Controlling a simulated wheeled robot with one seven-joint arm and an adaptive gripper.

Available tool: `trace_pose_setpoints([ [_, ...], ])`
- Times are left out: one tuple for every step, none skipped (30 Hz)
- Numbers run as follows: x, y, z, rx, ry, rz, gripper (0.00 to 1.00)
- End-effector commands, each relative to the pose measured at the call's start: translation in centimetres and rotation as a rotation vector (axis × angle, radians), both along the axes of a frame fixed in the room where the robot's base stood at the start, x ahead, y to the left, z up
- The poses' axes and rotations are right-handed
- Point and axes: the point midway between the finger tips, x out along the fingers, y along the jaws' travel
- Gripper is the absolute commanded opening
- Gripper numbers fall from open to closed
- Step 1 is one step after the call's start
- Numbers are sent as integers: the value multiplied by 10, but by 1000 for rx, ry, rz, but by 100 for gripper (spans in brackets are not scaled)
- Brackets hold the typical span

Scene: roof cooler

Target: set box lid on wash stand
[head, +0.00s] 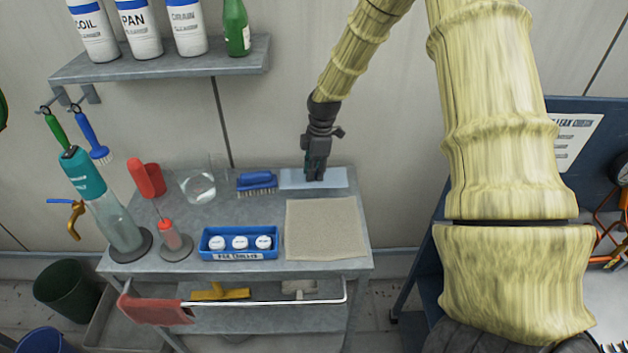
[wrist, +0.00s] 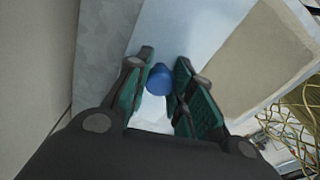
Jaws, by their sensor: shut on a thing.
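The box lid (head: 334,179) is a flat, pale blue panel at the back right of the grey wash stand (head: 265,213). In the wrist view the lid (wrist: 180,35) shows a round blue knob (wrist: 159,79) between the fingers. My gripper (head: 315,176) points down over the lid, and its green-padded fingers (wrist: 163,92) are shut on the knob. The lid lies level at about the stand top's height; I cannot tell whether it touches the top. The fingers hide part of the lid.
A beige mat (head: 325,228) lies just in front of the lid, and a blue brush (head: 257,183) is close on its left. The wall is close behind.

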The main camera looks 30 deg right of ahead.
Motion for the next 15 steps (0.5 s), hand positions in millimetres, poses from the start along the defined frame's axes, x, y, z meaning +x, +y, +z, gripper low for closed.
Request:
trace_pose_setpoints([
  [0, 0, -2, 0, 0, 0, 0],
  [0, 0, -4, 0, 0, 0, 0],
  [0, 0, -5, 0, 0, 0, 0],
  [0, 1, -6, 0, 0, 0, 0],
  [0, 1, -7, 0, 1, 0, 0],
  [0, 1, -10, 1, 2, 0, 0],
  [0, 1, -12, 1, 2, 0, 0],
  [0, 1, -14, 1, 2, 0, 0],
  [0, 1, -18, 1, 2, -1, 0],
  [-1, 0, -22, 1, 2, -1, 0],
  [-1, 0, -26, 0, 3, -2, 0],
  [-1, 0, -30, 1, 3, -2, 0],
  [0, 0, -33, 1, 2, -2, 0],
  [0, 0, -36, 1, 2, -2, 0],
  [0, 0, -40, 0, 1, -2, 0],
])
